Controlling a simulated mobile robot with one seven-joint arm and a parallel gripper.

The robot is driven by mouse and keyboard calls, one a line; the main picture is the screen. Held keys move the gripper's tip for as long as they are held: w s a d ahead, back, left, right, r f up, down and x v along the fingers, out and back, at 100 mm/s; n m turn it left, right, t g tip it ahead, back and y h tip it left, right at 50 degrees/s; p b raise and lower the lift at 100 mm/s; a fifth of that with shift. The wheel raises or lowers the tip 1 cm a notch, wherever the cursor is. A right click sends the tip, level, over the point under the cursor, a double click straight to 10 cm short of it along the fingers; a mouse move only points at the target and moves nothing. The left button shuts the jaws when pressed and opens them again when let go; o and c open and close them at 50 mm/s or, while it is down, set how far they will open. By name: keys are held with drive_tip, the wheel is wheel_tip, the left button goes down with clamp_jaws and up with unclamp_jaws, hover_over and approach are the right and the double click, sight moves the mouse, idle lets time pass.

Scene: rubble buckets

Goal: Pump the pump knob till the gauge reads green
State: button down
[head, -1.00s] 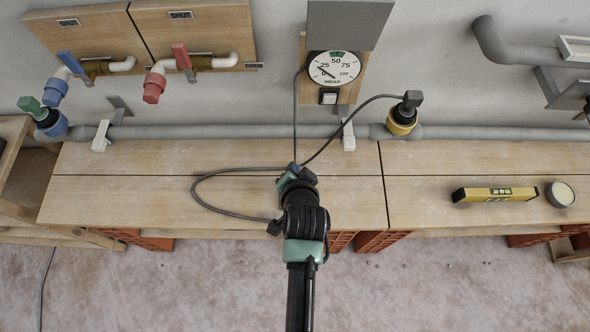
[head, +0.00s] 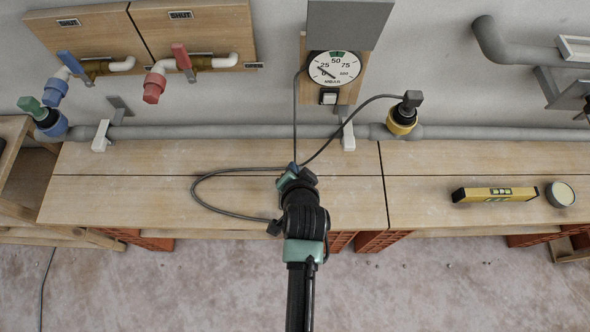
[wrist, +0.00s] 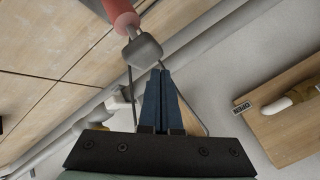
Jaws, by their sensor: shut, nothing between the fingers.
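The pump knob (wrist: 143,51) is a grey block on a rod above a red pump body (wrist: 119,12) in the wrist view. My gripper (wrist: 160,72) is shut and empty, its dark blue fingertips at the knob's edge; I cannot tell whether they touch it. In the head view my gripper (head: 291,172) is over the bench, and my arm hides the pump and knob. The round white gauge (head: 334,68) is on the wall board. Its needle points up-left, between 0 and 25, away from the green band at the top near 50.
A black hose (head: 225,211) loops over the bench (head: 120,190). Valves with blue (head: 70,62), red (head: 181,57) and green (head: 31,106) handles are at the left. A yellow level (head: 495,194) and a round tin (head: 560,194) lie at the right. The bench's middle right is clear.

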drive_tip(key=shift+f, duration=0.1)
drive_tip(key=shift+f, duration=0.3)
drive_tip(key=shift+f+b, duration=1.5)
drive_tip(key=shift+f, duration=0.4)
idle(1.4)
drive_tip(key=shift+r, duration=0.15)
drive_tip(key=shift+r+p, duration=2.15)
drive_tip(key=shift+p, duration=0.1)
drive_tip(key=shift+r, duration=0.1)
wheel_tip(320, 180, up, 5)
drive_tip(key=p, duration=0.5)
